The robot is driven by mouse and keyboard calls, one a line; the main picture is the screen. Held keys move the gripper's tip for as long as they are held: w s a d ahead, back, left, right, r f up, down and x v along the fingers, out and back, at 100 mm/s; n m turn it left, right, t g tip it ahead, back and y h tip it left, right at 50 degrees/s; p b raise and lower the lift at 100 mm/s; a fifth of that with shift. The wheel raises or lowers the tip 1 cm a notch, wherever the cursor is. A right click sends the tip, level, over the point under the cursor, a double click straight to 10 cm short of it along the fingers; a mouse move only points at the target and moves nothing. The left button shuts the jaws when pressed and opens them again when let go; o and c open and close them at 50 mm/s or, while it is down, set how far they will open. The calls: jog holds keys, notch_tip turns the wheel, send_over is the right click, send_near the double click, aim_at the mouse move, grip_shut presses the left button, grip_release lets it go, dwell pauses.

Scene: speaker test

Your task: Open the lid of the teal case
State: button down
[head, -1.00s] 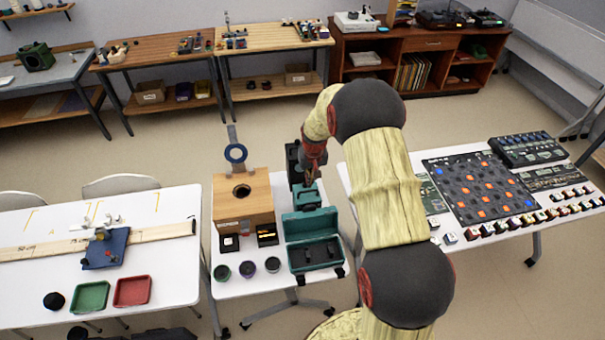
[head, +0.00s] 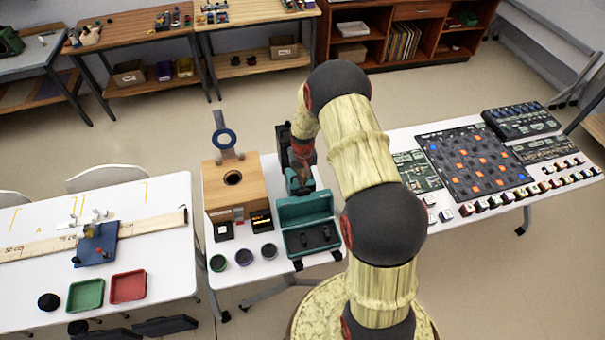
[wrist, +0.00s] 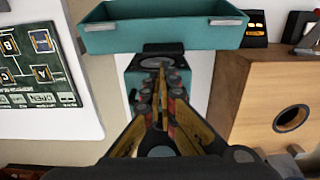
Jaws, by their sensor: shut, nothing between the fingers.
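The teal case (head: 313,241) stands on the white middle table with its dark inside showing. Its lid (head: 305,207) is raised at the back edge, away from the open front. In the wrist view the lid (wrist: 165,38) spans the top of the picture, with a grey latch near each end. My gripper (head: 300,183) is behind the lid, over a smaller teal box with a round speaker face (wrist: 150,82). In the wrist view my gripper (wrist: 162,70) has its fingers together and empty, apart from the lid. The fingers partly hide the small teal box.
A wooden box with a round hole (head: 233,190) stands left of the case. Several small cups (head: 244,257) sit at the table's front left. A dark board with orange squares (head: 472,176) lies on the right table. Red (head: 128,286) and green (head: 85,295) trays lie on the left table.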

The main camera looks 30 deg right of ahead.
jog(key=shift+f, duration=0.65)
jog(key=shift+s+a+r, duration=0.25)
jog(key=shift+s+r, duration=0.25)
jog(key=shift+s, duration=0.25)
jog(key=shift+s+a+r, duration=0.2)
jog(key=shift+s+r, duration=0.25)
jog(key=shift+s, duration=0.3)
